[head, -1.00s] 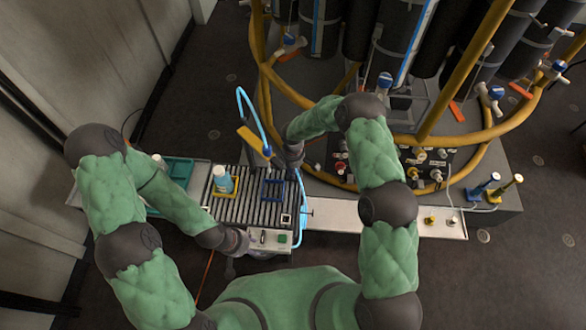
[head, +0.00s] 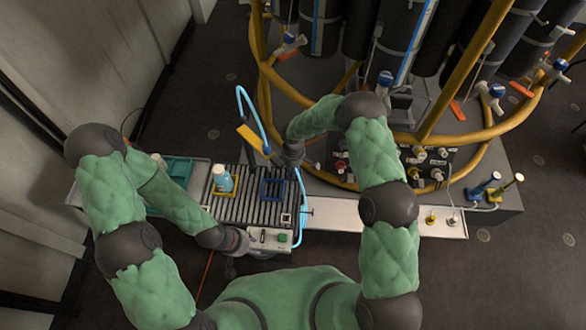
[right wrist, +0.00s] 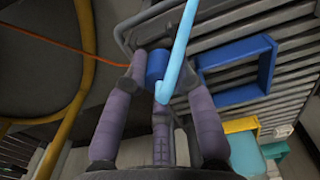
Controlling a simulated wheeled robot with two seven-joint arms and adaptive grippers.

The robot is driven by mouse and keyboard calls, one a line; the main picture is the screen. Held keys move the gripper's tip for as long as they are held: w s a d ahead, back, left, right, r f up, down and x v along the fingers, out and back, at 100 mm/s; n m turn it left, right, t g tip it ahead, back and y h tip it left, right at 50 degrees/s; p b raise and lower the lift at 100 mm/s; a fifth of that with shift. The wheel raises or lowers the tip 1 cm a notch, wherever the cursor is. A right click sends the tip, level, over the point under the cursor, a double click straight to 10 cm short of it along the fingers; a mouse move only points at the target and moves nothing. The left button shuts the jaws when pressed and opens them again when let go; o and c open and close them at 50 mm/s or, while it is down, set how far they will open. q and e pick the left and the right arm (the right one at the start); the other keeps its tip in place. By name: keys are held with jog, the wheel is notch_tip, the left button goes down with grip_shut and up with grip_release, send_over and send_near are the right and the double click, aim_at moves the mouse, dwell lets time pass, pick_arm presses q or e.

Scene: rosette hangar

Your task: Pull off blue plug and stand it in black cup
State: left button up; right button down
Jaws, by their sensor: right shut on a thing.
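The blue plug (right wrist: 157,66) is between the fingers of my right gripper (right wrist: 160,78), which is shut on it. A light blue hose (right wrist: 180,45) runs past the plug in the right wrist view. In the head view the right gripper (head: 277,154) is at the far end of the roller conveyor, beside a yellow plate; the plug is small there. Whether the plug is still seated in anything I cannot tell. My left gripper (head: 257,246) is low by the conveyor's control box, partly hidden, and its fingers are unclear. I cannot make out a black cup.
The roller conveyor (head: 239,209) carries a blue square frame (head: 272,189) and a white-and-blue bottle (head: 222,179) at a yellow frame. A green tray (head: 178,169) is at left. Yellow rails (head: 440,139) of the rosette stand beyond. A pale shelf (head: 335,216) extends right, mostly clear.

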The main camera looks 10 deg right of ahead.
jog(key=shift+f, duration=0.2)
jog(key=shift+f+b, duration=0.6)
jog(key=shift+b, duration=0.1)
jog(key=shift+f, duration=0.15)
jog(key=shift+r+p, duration=0.9)
jog(key=shift+r, duration=1)
jog(key=shift+f, duration=0.15)
jog(key=shift+f+b, duration=0.85)
jog(key=shift+f, duration=0.1)
